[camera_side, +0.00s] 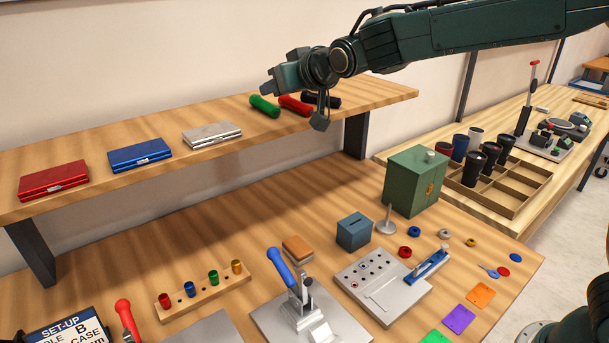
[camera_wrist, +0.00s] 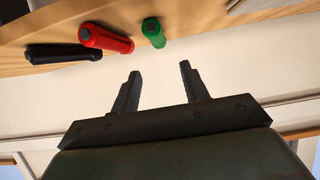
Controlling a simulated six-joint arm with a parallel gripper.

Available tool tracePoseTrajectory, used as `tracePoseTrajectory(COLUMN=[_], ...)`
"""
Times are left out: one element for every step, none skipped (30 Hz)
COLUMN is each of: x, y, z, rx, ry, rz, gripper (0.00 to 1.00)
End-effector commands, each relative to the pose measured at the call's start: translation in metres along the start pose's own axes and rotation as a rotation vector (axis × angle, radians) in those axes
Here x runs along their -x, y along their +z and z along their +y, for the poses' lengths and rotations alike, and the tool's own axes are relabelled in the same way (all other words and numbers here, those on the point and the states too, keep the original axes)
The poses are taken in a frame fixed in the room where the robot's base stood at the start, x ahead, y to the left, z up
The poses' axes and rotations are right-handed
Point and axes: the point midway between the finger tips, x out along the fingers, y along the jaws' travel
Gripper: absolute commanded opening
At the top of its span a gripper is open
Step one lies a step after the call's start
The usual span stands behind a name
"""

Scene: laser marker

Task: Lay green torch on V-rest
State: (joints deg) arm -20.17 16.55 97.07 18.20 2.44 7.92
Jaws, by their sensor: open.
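The green torch (camera_side: 264,106) lies on the raised wooden shelf, at the left of a row of three torches. A grey block (camera_side: 312,330) beside the blue-handled clamp on the bench may be the V-rest; I cannot tell for certain.
A red torch (camera_side: 295,104) and a black torch (camera_side: 322,100) lie close beside the green one. Red, blue and silver cases (camera_side: 212,134) stand further left on the shelf. The bench below holds a green cabinet (camera_side: 413,181), a peg rack (camera_side: 205,291) and a grey plate (camera_side: 384,287).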

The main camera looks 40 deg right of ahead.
Motion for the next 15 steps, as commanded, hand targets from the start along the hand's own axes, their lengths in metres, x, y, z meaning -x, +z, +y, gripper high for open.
tracePoseTrajectory(x=[0.0045, 0.0065, 0.0088, 0.0102, 0.0113, 0.0123, 0.0129, 0.0133, 0.0137, 0.0138, 0.0138, 0.0138, 0.0138, 0.0137, 0.0137], y=[-0.0002, -0.0002, -0.0001, 0.0, 0.0001, 0.0002, 0.0003, 0.0003, 0.0003, 0.0004, 0.0004, 0.0004, 0.0003, 0.0003, 0.0003], z=[-0.0003, -0.0003, -0.0001, 0.0, 0.0001, 0.0002, 0.0003, 0.0003, 0.0003, 0.0003, 0.0003, 0.0003, 0.0003, 0.0003, 0.0003], rx=[0.0, 0.0, 0.0, 0.0, 0.0, 0.0, 0.0, 0.0, 0.0, 0.0, 0.0, 0.0, 0.0, 0.0, 0.0], ry=[-0.001, 0.0, 0.0, 0.0, 0.0, 0.001, 0.001, 0.001, 0.001, 0.001, 0.001, 0.001, 0.001, 0.001, 0.001], rz=[0.001, 0.001, 0.001, 0.0, 0.0, 0.0, 0.0, 0.0, 0.0, 0.0, 0.0, 0.0, 0.0, 0.0, 0.0], gripper=[0.45, 0.45, 0.45, 0.45, 0.45, 0.45, 0.45, 0.45, 0.45, 0.45, 0.45, 0.45, 0.45, 0.45, 0.45])
